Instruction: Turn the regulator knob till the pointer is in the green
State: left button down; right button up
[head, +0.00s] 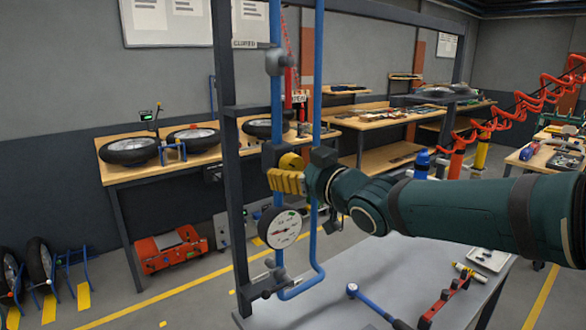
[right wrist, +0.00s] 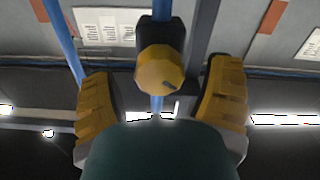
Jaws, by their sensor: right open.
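The yellow regulator knob (head: 291,160) sits on a dark body on the blue pipe. In the right wrist view the round knob (right wrist: 160,68) has a small dark mark on its lower right. My right gripper (head: 284,181) is open, its yellow fingers just below and in front of the knob in the head view. In the right wrist view one finger is on each side of the knob, with gaps. The white round gauge (head: 280,229) hangs below, with a small green patch at its upper right; its pointer is too small to read surely. My left gripper is out of view.
Blue pipes (head: 319,100) and a dark upright post (head: 230,160) frame the regulator. A grey table (head: 330,290) below carries a blue-handled tool (head: 372,303) and a red tool (head: 446,300). Wooden benches with wheels stand behind.

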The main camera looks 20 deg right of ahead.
jog(key=shift+w+a, duration=0.15)
jog(key=shift+w, duration=0.3)
jog(key=c, duration=1.2)
